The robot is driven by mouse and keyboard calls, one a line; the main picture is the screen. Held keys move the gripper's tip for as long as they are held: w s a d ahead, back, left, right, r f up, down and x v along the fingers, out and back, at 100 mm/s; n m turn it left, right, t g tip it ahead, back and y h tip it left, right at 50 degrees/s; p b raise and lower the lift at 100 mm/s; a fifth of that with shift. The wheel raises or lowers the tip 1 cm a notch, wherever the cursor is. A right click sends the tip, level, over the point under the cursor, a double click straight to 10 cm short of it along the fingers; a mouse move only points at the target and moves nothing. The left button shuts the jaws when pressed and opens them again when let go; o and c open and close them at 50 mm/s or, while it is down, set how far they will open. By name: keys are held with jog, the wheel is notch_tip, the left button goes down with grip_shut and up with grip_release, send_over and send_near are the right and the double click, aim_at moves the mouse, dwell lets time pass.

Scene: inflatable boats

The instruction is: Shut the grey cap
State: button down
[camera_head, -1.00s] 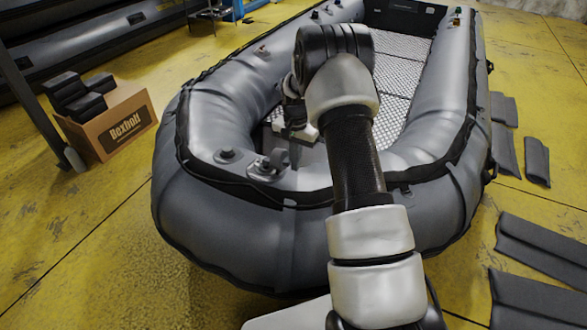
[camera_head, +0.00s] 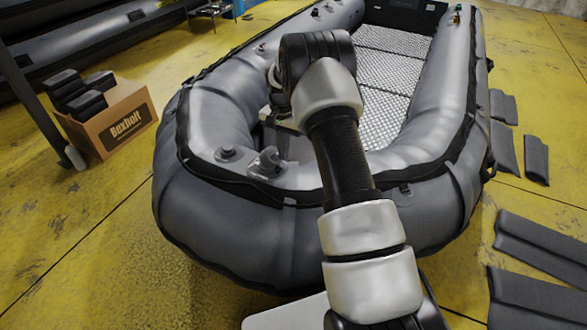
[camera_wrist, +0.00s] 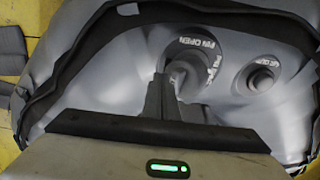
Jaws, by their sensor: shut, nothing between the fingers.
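The inflatable boat's near end carries two round grey valves. In the head view, the grey cap (camera_head: 269,158) stands raised and tilted at the right-hand valve (camera_head: 262,172). In the wrist view, this valve has a ring with white "PIN OPEN" lettering (camera_wrist: 208,45), and the cap (camera_wrist: 181,73) shows in front of it, partly hidden by my fingers. My gripper (camera_wrist: 162,82) is shut and empty, its tips right beside the cap; I cannot tell whether they touch. In the head view, my wrist largely hides the gripper.
The other valve (camera_head: 228,154) sits open to the left and also shows in the wrist view (camera_wrist: 260,78). The grey boat (camera_head: 230,235) has a raised tube all round. A cardboard box (camera_head: 120,125) stands at left. Dark pads (camera_head: 540,250) lie on the yellow floor at right.

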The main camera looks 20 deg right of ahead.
aim_at(268, 148)
jog(key=shift+w+a, duration=0.9)
jog(key=shift+w+a+f+b, duration=0.2)
jog(key=shift+w+a, duration=0.3)
jog(key=shift+a, duration=0.05)
jog(key=shift+w+a+f+b, duration=0.15)
jog(key=shift+w+a+f, duration=0.05)
jog(key=shift+w+a, duration=0.3)
jog(key=shift+a+f, duration=0.1)
jog(key=shift+a, duration=0.3)
jog(key=r+p, duration=0.1)
jog(key=r, duration=0.1)
jog(key=r+p, duration=0.1)
jog(key=r, duration=0.1)
jog(key=r+p, duration=0.1)
jog(key=shift+w+a+r, duration=0.25)
jog(key=shift+w+r, duration=0.15)
jog(key=shift+s+d+r+p, duration=0.1)
jog(key=shift+d+r+p, duration=0.1)
jog(key=shift+r+p, duration=0.35)
jog(key=shift+r, duration=0.1)
jog(key=shift+s+d, duration=0.1)
jog(key=shift+d, duration=0.05)
